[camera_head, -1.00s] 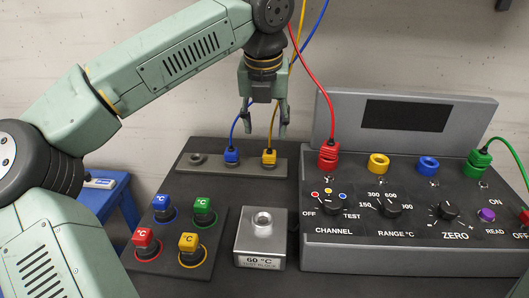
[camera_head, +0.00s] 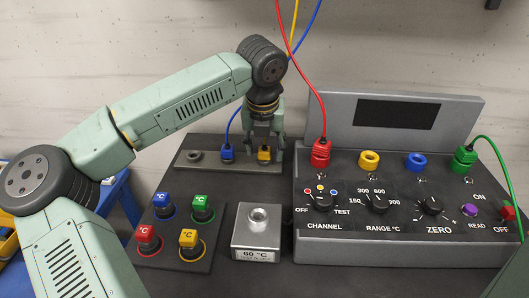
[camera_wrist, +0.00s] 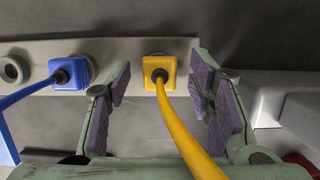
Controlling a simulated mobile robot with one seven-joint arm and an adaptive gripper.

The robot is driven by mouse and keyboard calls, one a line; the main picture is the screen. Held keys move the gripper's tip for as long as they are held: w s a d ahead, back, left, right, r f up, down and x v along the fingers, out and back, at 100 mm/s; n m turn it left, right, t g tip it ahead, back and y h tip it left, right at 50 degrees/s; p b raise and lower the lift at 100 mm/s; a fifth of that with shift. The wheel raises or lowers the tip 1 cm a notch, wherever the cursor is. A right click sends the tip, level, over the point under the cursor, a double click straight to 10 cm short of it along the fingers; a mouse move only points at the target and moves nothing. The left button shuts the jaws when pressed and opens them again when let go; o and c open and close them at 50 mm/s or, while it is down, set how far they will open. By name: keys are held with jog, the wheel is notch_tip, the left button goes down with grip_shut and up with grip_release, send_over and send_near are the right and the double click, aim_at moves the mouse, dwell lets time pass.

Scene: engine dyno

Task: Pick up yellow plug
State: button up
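The yellow plug (camera_head: 264,154) sits in the grey strip (camera_head: 213,168) at the back of the bench, to the right of the blue plug (camera_head: 227,153). In the wrist view the yellow plug (camera_wrist: 160,71) has its yellow cable running from its top toward the camera. My gripper (camera_head: 264,142) points down over the yellow plug. In the wrist view its two fingers (camera_wrist: 160,82) are open, one on each side of the plug, with gaps on both sides. Whether the fingertips are level with the plug is hard to tell.
The blue plug (camera_wrist: 70,74) stands close left of my left finger. An empty socket (camera_head: 195,155) is at the strip's left end. A control console (camera_head: 400,225) with a red plug (camera_head: 320,153) and green plug (camera_head: 465,157) stands on the right. A metal block (camera_head: 257,235) is in front.

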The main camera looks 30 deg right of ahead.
jog(key=c, duration=0.9)
jog(key=shift+r, duration=0.1)
jog(key=shift+c, duration=0.2)
